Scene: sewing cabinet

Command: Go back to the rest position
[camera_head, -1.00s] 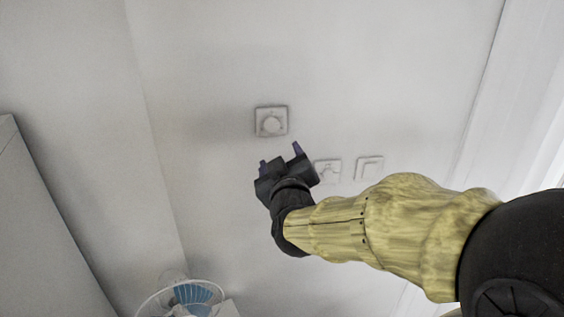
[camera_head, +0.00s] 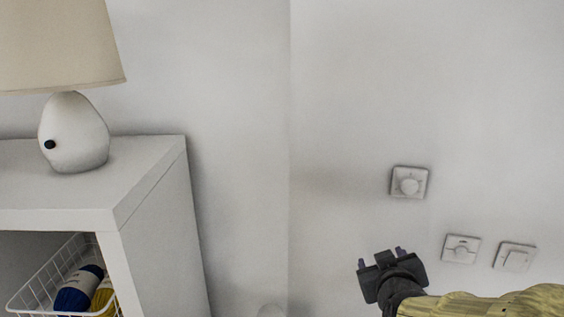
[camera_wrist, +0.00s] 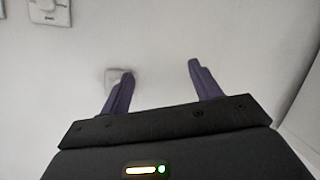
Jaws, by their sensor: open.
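My gripper (camera_head: 384,254) is open and empty in the head view, at the lower right, in front of the white wall. It is below and to the left of a square wall dial (camera_head: 409,183) and left of two wall switches. In the wrist view the two purple fingers (camera_wrist: 160,80) are spread apart with nothing between them. A small white wall plate (camera_wrist: 117,75) shows beside the left fingertip; whether they touch cannot be told. My forearm, in a yellowish cover, runs out at the lower right of the head view.
A wall switch with a knob (camera_head: 461,249) and a plain switch (camera_head: 514,257) are on the wall. At left stands a white cabinet (camera_head: 160,215) with a lamp (camera_head: 75,135) on top and a wire basket (camera_head: 38,291) of yarn inside. The wall's upper part is clear.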

